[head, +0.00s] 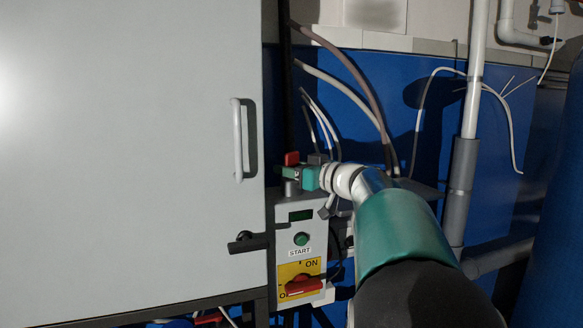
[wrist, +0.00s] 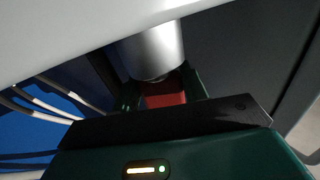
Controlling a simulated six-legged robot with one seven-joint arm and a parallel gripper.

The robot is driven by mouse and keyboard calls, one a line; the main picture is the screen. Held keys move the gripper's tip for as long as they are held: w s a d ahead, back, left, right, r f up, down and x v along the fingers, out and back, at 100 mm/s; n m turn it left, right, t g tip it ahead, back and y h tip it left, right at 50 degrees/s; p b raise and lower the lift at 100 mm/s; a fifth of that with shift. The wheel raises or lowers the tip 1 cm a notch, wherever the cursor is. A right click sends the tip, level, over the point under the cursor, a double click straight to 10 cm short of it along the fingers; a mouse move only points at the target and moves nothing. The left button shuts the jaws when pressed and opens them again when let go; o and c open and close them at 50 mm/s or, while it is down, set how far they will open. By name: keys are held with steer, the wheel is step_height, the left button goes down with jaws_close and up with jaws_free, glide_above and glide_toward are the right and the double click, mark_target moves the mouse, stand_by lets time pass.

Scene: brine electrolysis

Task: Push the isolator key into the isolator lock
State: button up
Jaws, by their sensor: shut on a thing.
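The isolator key has a red head (head: 291,158), which sticks up above the green fingers of my gripper (head: 294,174) in the head view. My gripper is shut on it. In the wrist view the red key (wrist: 165,100) shows between the two fingers (wrist: 163,88). The isolator lock is a grey metal cylinder (head: 290,188) on top of the control box, directly below the fingers. In the wrist view the lock's silver barrel (wrist: 152,48) lies right against the key. The key's lower part is hidden, so I cannot tell how deep it sits.
The control box (head: 312,226) carries a green START button (head: 302,239) and a red rotary handle (head: 303,286) on a yellow plate. A large grey cabinet (head: 130,150) with a white handle (head: 237,140) stands close on the left. Cables (head: 345,85) hang behind; pipes stand at right.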

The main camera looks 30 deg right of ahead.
stand_by(0.4)
steer(key=o, duration=1.1)
step_height(320, 180, up, 10)
steer(key=shift+r, duration=0.2)
